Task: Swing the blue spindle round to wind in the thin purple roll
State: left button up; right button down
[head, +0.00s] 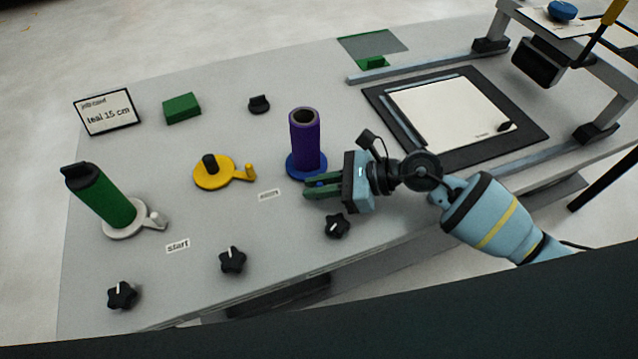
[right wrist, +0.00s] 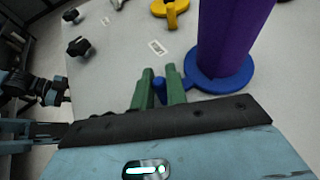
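The purple roll (head: 305,135) stands upright on the blue spindle (head: 294,167), near the middle of the table. In the right wrist view the roll (right wrist: 228,35) rises from the spindle's round blue base (right wrist: 222,78). The spindle's short blue handle (right wrist: 160,84) shows between the green fingers. My right gripper (head: 309,187) is low over the table, just in front of the spindle. In the right wrist view its fingers (right wrist: 160,75) are close together, one on each side of the handle, seemingly shut on it.
A yellow spindle (head: 213,176) without a roll stands left of the blue one. A green roll (head: 104,196) stands on a white spindle at far left. Black knobs (head: 337,225) line the front edge. A framed white sheet (head: 450,112) lies at right.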

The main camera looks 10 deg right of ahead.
jog(key=c, duration=1.4)
grip_release()
jog(key=shift+s, duration=0.1)
jog(key=shift+c, duration=0.2)
jog(key=b+v, duration=0.1)
jog(key=v, duration=0.6)
jog(key=shift+f, duration=0.1)
jog(key=shift+d+r, duration=0.25)
jog(key=shift+d, duration=0.05)
